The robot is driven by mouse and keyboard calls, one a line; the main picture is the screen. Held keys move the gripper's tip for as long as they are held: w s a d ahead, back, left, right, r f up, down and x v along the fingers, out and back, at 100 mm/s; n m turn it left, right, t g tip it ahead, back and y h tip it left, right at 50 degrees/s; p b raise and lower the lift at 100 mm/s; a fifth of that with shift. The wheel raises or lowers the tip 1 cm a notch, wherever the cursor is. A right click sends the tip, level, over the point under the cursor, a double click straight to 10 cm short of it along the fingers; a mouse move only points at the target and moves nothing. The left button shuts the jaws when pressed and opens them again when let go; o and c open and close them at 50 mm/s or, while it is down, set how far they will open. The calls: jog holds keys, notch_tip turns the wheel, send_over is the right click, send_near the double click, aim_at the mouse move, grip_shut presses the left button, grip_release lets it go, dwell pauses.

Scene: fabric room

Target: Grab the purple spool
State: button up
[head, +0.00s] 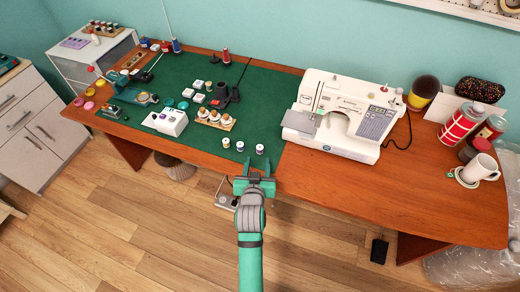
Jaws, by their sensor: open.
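Three small spools stand in a row near the front edge of the green mat. The right one, a dark purple-blue spool with white ends (260,149), looks most like the purple spool. The middle one (240,146) is also dark, and the left one (226,142) is greenish; their exact colours are hard to tell at this size. My gripper (256,167) is open and empty at the table's front edge, just on the near side of the right spool. The fingers appear apart from the spool.
A white sewing machine (345,115) stands to the right of the spools. A wooden holder with spools (215,122) and a white box (168,121) lie behind and to the left. Cups and cans crowd the table's right end.

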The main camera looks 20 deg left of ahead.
aim_at(260, 147)
jog(key=shift+w+a+r, duration=0.15)
jog(key=shift+w+a, duration=0.1)
jog(key=shift+w, duration=0.15)
jog(key=x, duration=0.4)
jog(key=shift+w, duration=0.2)
jog(key=shift+f+x, duration=0.15)
jog(key=shift+x, duration=1.4)
jog(key=shift+f+x, duration=0.2)
jog(key=shift+x, duration=1.35)
jog(key=shift+s, duration=0.15)
grip_shut()
